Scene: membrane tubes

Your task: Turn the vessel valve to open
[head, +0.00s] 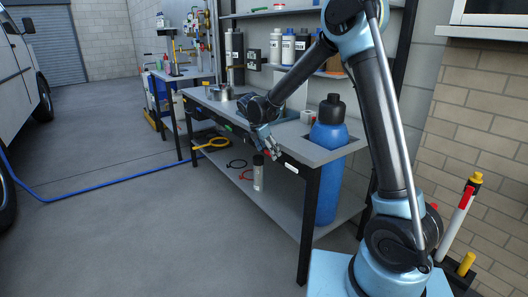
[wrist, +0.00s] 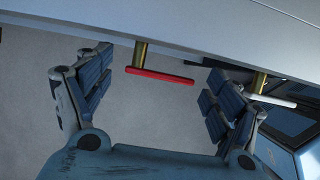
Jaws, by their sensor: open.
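My gripper (head: 266,140) is at the front edge of the workbench in the head view. In the wrist view my gripper (wrist: 158,68) is open, with one finger on each side of a red bar handle (wrist: 160,76). The handle sits on a short brass stem below a pale grey edge. It lies between the fingers, with a gap on both sides. A second, white bar handle (wrist: 272,100) on a brass stem shows behind the right finger. I cannot tell which handle belongs to the vessel. A blue vessel with a black cap (head: 329,150) stands at the bench's near end.
Bottles stand on a shelf behind. A blue hose (head: 110,180) crosses the floor. Open floor (head: 130,240) lies left of the bench.

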